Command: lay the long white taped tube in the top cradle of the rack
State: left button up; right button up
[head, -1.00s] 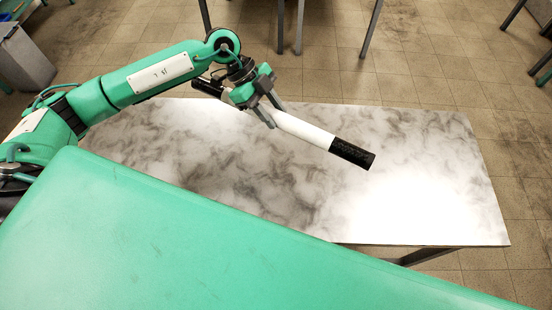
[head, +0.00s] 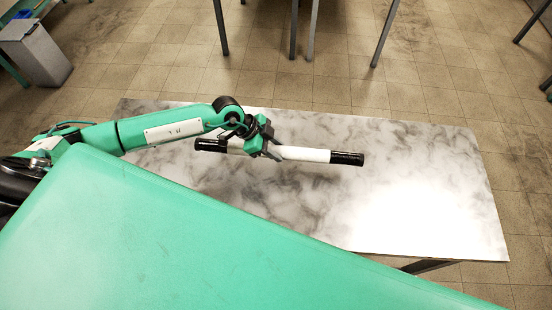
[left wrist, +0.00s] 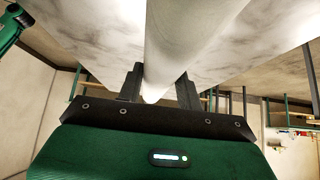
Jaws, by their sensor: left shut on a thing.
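The long white tube (head: 306,154) has black bands at both ends. It is held over the marbled table and lies nearly level across the head view. My left gripper (head: 268,150) is shut around the tube, left of its middle. In the left wrist view the tube (left wrist: 182,45) runs between the two dark fingers of the left gripper (left wrist: 158,86). The rack and its top cradle are not in view. My right gripper is not in view.
The white and grey marbled table (head: 420,160) is bare apart from the tube held over it. Metal table legs (head: 294,30) stand on the tiled floor behind. A grey bin (head: 35,52) stands at the far left. A large green surface covers the lower left.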

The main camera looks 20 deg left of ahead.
pick_arm(q)
notch_tip(320, 180, down, 8)
jog(key=shift+r+p, duration=0.1)
jog(key=shift+p, duration=0.25)
jog(key=o, duration=1.3)
jog(key=shift+c, duration=0.2)
